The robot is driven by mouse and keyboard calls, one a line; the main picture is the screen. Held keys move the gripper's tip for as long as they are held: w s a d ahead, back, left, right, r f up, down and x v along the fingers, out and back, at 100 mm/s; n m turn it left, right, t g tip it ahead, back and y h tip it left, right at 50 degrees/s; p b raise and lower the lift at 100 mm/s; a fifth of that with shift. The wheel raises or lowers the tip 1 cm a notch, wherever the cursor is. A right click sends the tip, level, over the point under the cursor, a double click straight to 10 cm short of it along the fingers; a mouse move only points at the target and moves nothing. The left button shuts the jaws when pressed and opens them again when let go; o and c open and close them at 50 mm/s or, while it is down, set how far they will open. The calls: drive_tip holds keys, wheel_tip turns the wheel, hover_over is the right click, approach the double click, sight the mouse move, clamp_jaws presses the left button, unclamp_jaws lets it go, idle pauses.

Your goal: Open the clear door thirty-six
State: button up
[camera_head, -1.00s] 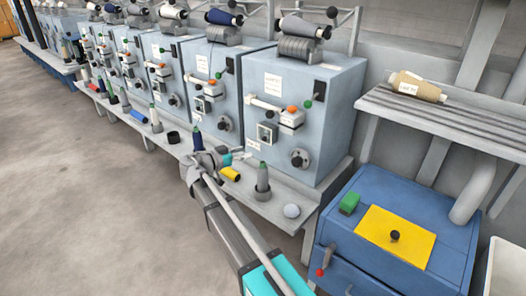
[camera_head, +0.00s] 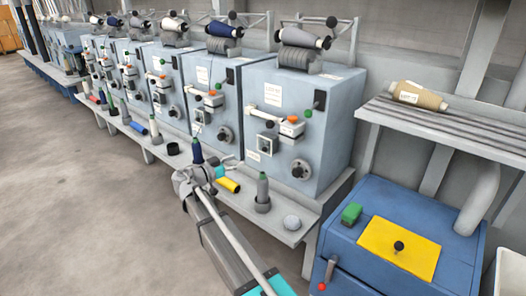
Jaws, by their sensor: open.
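A row of grey-blue spinning frames stands along the wall; the nearest (camera_head: 322,115) and the one left of it (camera_head: 228,112) face me. Their printed labels are too small to read, so I cannot tell which is thirty-six. The nearest front has a small square window-like fitting (camera_head: 266,145), a white lever with an orange knob, a green knob and a round dial; I cannot make out a clear door for certain. My gripper (camera_head: 213,172) is open at the shelf's front edge, before the second frame. Its fingers are small and partly hidden by my wrist.
A blue cabinet (camera_head: 440,232) with a yellow plate stands right. The floor (camera_head: 70,190) at left is clear.

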sight(263, 150)
drive_tip(key=x, duration=1.2)
drive_tip(key=shift+w+d, duration=0.1)
drive_tip(key=shift+d, duration=0.05)
clamp_jaws()
